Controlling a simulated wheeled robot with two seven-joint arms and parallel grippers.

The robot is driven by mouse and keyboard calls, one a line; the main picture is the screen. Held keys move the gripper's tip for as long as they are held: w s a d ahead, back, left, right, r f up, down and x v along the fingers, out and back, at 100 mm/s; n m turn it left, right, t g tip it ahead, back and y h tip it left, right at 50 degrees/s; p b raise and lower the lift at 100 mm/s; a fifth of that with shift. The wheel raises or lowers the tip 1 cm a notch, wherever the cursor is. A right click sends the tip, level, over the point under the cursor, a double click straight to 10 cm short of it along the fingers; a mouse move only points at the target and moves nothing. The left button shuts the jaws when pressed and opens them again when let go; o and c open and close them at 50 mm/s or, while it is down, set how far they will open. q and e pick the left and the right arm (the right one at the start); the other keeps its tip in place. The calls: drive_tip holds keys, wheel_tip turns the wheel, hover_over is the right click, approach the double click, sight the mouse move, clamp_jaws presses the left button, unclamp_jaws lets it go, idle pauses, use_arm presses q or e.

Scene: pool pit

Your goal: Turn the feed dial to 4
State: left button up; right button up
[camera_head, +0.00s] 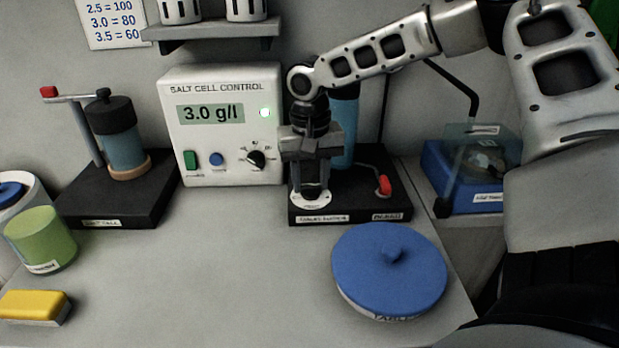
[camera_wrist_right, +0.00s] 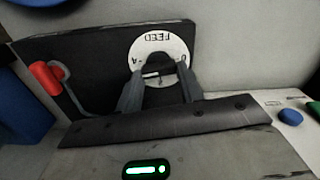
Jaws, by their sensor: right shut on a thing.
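The feed dial is a white disc (camera_head: 297,201) at the front left of a black base (camera_head: 350,205) on the bench. In the wrist view its scale plate (camera_wrist_right: 147,45) reads FEED upside down, with small marks at its sides. My right gripper (camera_head: 312,188) points down over it and is shut on the dial's dark knob (camera_wrist_right: 158,62). The fingers (camera_wrist_right: 158,88) sit on either side of the knob. A pale pointer line shows between them, but I cannot tell which number it marks. My left gripper is not in view.
The salt cell control box (camera_head: 180,120) reads 3.0 g/l and stands behind left of my gripper. A red-tipped lever (camera_head: 384,185) is right of the dial. A blue-lidded tub (camera_head: 370,270) stands in front. The bench's middle (camera_head: 190,285) is clear.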

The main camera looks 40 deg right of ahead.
drive_tip(key=shift+d+r+m, duration=0.1)
drive_tip(key=shift+m, duration=1.8)
drive_tip(key=o, duration=1)
wheel_tip(320, 180, up, 16)
